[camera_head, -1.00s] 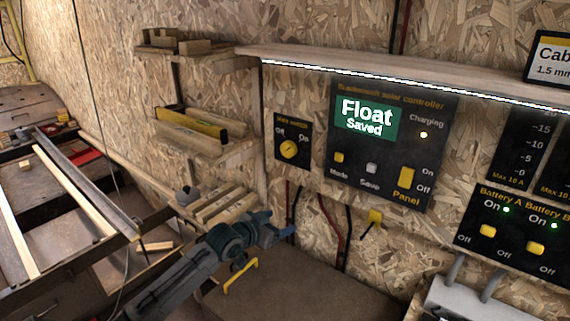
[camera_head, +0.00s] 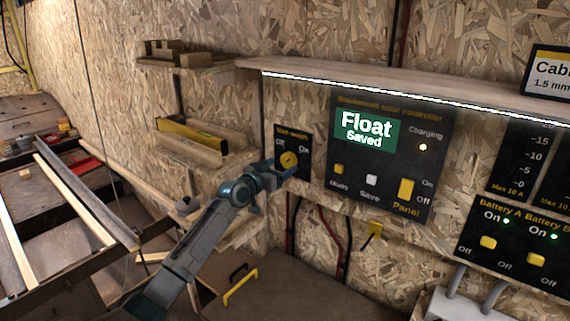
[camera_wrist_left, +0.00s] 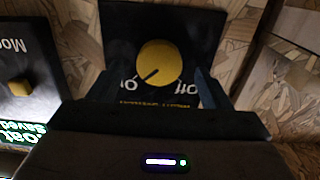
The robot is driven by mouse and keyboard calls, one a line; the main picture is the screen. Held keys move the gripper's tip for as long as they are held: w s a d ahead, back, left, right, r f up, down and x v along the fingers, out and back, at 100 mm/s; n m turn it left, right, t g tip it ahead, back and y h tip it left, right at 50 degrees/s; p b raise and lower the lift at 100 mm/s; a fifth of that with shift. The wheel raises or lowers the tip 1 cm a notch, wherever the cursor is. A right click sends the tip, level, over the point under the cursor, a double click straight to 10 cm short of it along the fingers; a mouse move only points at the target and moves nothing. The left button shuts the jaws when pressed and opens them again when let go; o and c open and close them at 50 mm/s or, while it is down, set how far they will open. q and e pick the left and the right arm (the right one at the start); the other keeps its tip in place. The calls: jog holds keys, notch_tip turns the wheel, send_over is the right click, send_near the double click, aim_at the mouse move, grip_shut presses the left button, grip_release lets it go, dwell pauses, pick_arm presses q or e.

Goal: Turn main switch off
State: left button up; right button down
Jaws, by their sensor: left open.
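The main switch is a small black panel (camera_head: 306,148) on the wooden wall with a round yellow knob (camera_head: 288,160). The wrist view, seen upside down, shows the knob (camera_wrist_left: 158,62) with its dark pointer line toward the label at the picture's left, which is the On side. My left gripper (camera_head: 286,170) is open at the knob. In the wrist view, the fingers of my left gripper (camera_wrist_left: 158,82) stand apart, one to each side of the knob. I cannot tell whether they touch it. My right gripper is not in view.
The solar controller panel (camera_head: 378,185), reading Float Saved, is right of the switch. A lit shelf (camera_head: 400,80) runs above. A yellow hook (camera_head: 375,230) is below. A shelf with a yellow level (camera_head: 193,132) is to the left. Battery switches (camera_head: 512,240) are far right.

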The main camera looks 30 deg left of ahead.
aim_at(286, 163)
pick_arm(q)
jog(key=shift+w+d, duration=0.2)
jog(key=shift+w, duration=1.35)
jog(key=c, duration=1)
